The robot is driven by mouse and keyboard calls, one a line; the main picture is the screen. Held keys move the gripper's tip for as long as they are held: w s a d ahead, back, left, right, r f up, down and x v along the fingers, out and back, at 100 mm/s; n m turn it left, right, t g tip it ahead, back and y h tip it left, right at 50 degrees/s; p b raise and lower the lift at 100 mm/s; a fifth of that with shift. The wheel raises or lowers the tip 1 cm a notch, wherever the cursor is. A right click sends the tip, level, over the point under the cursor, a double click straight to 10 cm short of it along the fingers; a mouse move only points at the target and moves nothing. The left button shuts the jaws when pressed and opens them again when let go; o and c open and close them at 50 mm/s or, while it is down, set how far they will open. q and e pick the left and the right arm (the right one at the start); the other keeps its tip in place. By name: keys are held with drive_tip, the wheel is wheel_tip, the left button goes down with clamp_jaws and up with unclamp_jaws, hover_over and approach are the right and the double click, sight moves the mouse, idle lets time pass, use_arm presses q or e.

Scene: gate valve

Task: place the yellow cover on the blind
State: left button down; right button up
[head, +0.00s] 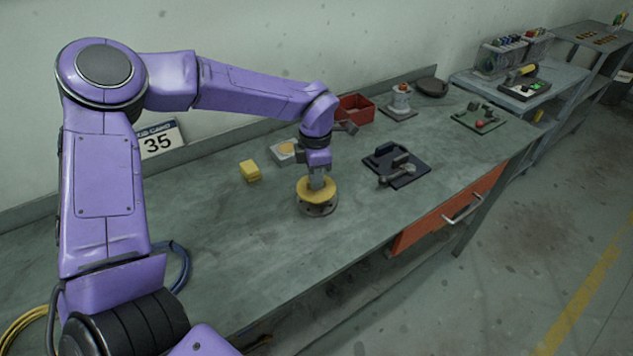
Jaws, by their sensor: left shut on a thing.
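The yellow cover (304,193) is a round disc under my left gripper (317,185). My left gripper points down and is shut on the cover. The blind (317,209) is a dark round flange with bolt holes, lying on the bench directly under the cover. The cover overlaps the top of the blind in this view; I cannot tell whether it touches the blind or hangs just above it. The fingertips are small and partly hidden against the cover. My right gripper is not in view.
On the grey-green bench (240,240) stand a yellow block (250,171), a small box with a round top (285,152), a black fixture (397,165), a red bin (355,108) and a grey valve-like part (400,101). The bench front is clear. An orange drawer (450,209) hangs below.

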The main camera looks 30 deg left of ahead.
use_arm(q)
drive_tip(key=shift+w+a+f, duration=0.1)
drive_tip(key=shift+w+f, duration=0.1)
drive_tip(key=shift+f, duration=0.8)
drive_tip(key=shift+w+f, duration=0.15)
drive_tip(key=shift+f, duration=0.8)
drive_tip(key=shift+s+f, duration=0.1)
drive_tip(key=c, duration=1.2)
unclamp_jaws()
wheel_tip(320, 180, up, 12)
drive_tip(key=shift+r+b, duration=0.2)
drive_tip(key=shift+b, duration=0.2)
